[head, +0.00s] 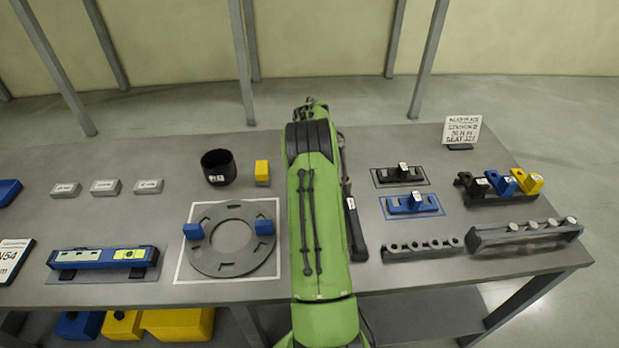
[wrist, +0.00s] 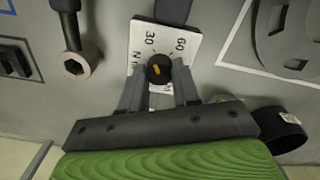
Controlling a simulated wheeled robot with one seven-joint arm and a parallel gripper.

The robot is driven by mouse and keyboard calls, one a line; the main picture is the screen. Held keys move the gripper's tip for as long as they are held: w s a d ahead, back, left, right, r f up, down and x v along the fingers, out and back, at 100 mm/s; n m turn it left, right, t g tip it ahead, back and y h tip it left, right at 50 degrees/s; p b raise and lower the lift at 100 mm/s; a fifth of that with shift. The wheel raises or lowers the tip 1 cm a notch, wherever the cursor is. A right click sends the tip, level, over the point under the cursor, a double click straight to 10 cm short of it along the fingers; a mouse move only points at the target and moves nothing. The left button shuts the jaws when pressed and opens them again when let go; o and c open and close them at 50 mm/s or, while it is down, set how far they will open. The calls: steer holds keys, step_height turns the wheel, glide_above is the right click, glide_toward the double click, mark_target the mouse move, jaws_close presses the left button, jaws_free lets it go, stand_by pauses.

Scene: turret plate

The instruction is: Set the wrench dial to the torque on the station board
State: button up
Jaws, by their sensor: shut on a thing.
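The exact value under the mark is too small to read. My gripper (wrist: 160,82) is shut on the knob, one finger on either side. In the head view my arm hides the dial and gripper. A white sign (head: 461,130) with several text lines stands at the back right; its text is not clear. Another sign (head: 12,262), cut off at the left edge, shows "54" and "m".
A slotted ring plate (head: 233,262) with two blue blocks lies left of my arm. A black cup (head: 217,167) and a yellow block (head: 262,172) stand behind it. A dark tool (head: 356,230) lies close right of my arm. Racks (head: 525,231) fill the right side.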

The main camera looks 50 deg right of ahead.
steer(key=o, duration=1.1)
steer(key=shift+c, duration=0.2)
steer(key=shift+r, duration=0.1)
step_height(320, 180, up, 16)
steer(key=p, duration=0.2)
steer(key=shift+a, duration=0.15)
steer(key=shift+f, duration=0.2)
